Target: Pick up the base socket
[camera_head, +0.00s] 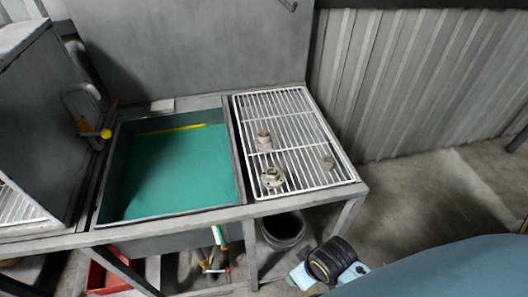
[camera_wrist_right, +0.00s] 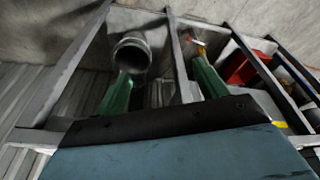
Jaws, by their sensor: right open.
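Three small metal fittings sit on the white wire rack (camera_head: 304,117) in the head view. A stepped upright fitting (camera_head: 264,142) stands near the middle, a flanged round one (camera_head: 271,178) near the front left, and a small one (camera_head: 327,162) at the right. I cannot tell which is the base socket. My right gripper (camera_wrist_right: 162,82) shows two green fingers spread apart in the right wrist view, with nothing held. It is low, away from the rack, and none of the fittings shows in that view. My left gripper is not in view.
A basin with a green bottom (camera_head: 180,170) lies left of the rack, in the same metal frame. A round bucket (camera_head: 283,230) stands beneath the rack; it also shows in the right wrist view (camera_wrist_right: 132,52). A red bin (camera_head: 105,276) is at lower left.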

